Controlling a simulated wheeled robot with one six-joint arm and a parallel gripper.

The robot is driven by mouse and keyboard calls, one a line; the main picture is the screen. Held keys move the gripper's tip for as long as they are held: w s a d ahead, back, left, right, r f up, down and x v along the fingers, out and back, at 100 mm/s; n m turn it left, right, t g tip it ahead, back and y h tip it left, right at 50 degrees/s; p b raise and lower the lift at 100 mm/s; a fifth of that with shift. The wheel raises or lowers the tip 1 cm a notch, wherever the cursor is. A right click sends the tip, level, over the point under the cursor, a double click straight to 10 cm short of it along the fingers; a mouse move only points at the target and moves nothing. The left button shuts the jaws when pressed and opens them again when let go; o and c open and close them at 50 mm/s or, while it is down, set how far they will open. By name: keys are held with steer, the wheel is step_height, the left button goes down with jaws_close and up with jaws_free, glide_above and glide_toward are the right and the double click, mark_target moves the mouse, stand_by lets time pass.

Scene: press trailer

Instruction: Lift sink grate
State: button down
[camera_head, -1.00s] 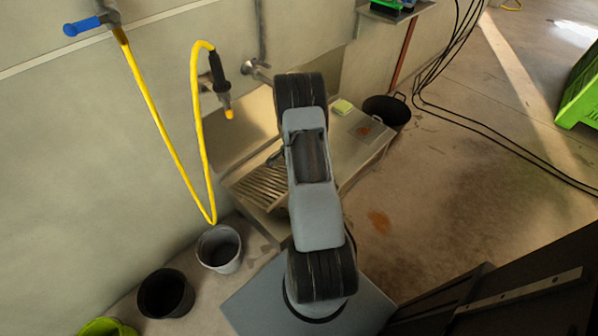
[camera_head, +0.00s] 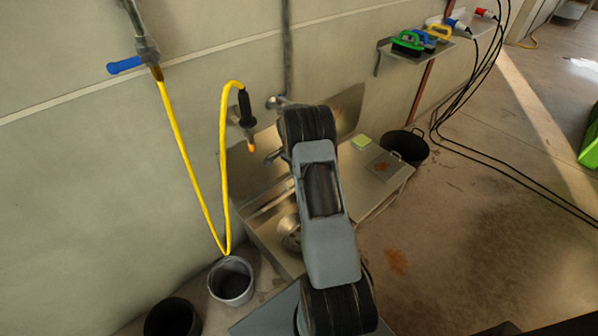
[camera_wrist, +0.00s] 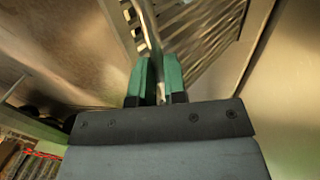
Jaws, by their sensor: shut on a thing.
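The metal sink grate (camera_wrist: 212,28) shows in the wrist view as a row of slats beyond my fingers. My gripper (camera_wrist: 158,68) has green fingers, and it is shut on a bar of the grate, which stands tilted in this view. In the head view my arm hides the gripper, and I cannot make out the grate there. The steel sink (camera_head: 262,222) stands against the wall, its basin uncovered on the left side. A round shiny thing (camera_head: 290,236) shows in the basin, partly behind my arm.
A yellow hose (camera_head: 183,165) with a spray nozzle (camera_head: 246,118) hangs left of the sink. A grey bucket (camera_head: 231,281) and a dark bucket (camera_head: 172,318) stand at lower left. A black tub (camera_head: 405,147) is right of the sink. The floor to the right is open.

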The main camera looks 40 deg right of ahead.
steer(key=shift+a+f, duration=0.2)
steer(key=shift+f, duration=0.2)
steer(key=c, duration=1.4)
jaws_free()
steer(key=shift+w, duration=0.1)
steer(key=shift+o, duration=1.2)
steer(key=shift+d, duration=0.1)
steer(key=shift+r, duration=0.1)
steer(key=p+v, duration=0.1)
steer(key=v, duration=1.1)
